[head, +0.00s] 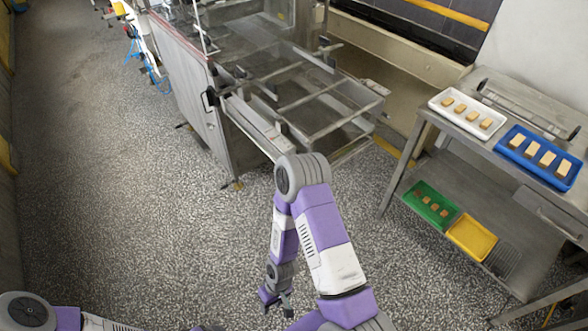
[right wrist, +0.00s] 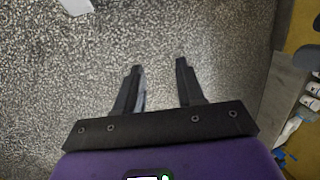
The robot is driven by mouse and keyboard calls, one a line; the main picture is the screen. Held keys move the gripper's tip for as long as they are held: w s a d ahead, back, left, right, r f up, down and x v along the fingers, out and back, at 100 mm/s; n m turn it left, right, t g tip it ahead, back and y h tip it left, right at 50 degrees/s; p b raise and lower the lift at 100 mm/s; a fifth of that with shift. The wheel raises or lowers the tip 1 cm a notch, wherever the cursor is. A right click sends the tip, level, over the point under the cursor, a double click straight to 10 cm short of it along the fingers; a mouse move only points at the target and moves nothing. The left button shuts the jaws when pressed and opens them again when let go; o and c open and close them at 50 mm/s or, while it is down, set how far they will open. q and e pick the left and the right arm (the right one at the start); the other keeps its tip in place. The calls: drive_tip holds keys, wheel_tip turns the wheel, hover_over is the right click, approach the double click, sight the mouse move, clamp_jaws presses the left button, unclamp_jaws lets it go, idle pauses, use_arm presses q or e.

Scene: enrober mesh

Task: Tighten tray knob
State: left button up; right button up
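A steel machine (head: 196,95) stands at the top centre in the head view, with an open bar frame (head: 318,128) reaching out to the right. Small black knob-like parts sit on it, one at its front corner (head: 209,98) and one on the frame's far side (head: 331,62). I cannot tell which is the tray knob. My right gripper (head: 277,301) hangs low over the floor, well apart from the machine. In the right wrist view its two fingers (right wrist: 159,72) are spread with only speckled floor between them. My left gripper is out of view; only part of that arm shows at bottom left.
A steel table (head: 455,119) at right holds a white tray (head: 438,103) and a blue tray (head: 505,148) with tan pieces. Its lower shelf carries a green tray (head: 417,207) and a yellow tray (head: 473,243). The floor (head: 110,170) at left is clear.

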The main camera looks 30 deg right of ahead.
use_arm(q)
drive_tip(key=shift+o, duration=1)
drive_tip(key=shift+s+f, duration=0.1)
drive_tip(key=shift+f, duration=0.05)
use_arm(e)
drive_tip(key=w+d+f+n+g+h, duration=0.2)
drive_tip(key=w+d+f+n+h, duration=0.1)
drive_tip(key=d+n, duration=0.25)
drive_tip(key=w+d+f+n+g+h, duration=0.1)
drive_tip(key=w+d+f+n+h, duration=0.2)
drive_tip(key=d, duration=0.4)
drive_tip(key=w+d+r+n+h, duration=0.6)
drive_tip(key=w+d+r+h, duration=0.1)
drive_tip(key=w, duration=0.2)
drive_tip(key=w+a+r+n+t+h, duration=0.2)
drive_tip(key=w+r+t+h, duration=0.15)
drive_tip(key=w+r, duration=0.45)
drive_tip(key=w+a+r+n+t+h, duration=0.2)
drive_tip(key=w+r+h, duration=0.35)
drive_tip(key=r, duration=0.45)
use_arm(q)
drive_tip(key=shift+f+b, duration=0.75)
drive_tip(key=shift+b, duration=0.1)
use_arm(e)
drive_tip(key=w+d, duration=0.1)
drive_tip(key=d, duration=0.6)
drive_tip(key=shift+w+y, duration=0.2)
drive_tip(key=shift+y, duration=0.1)
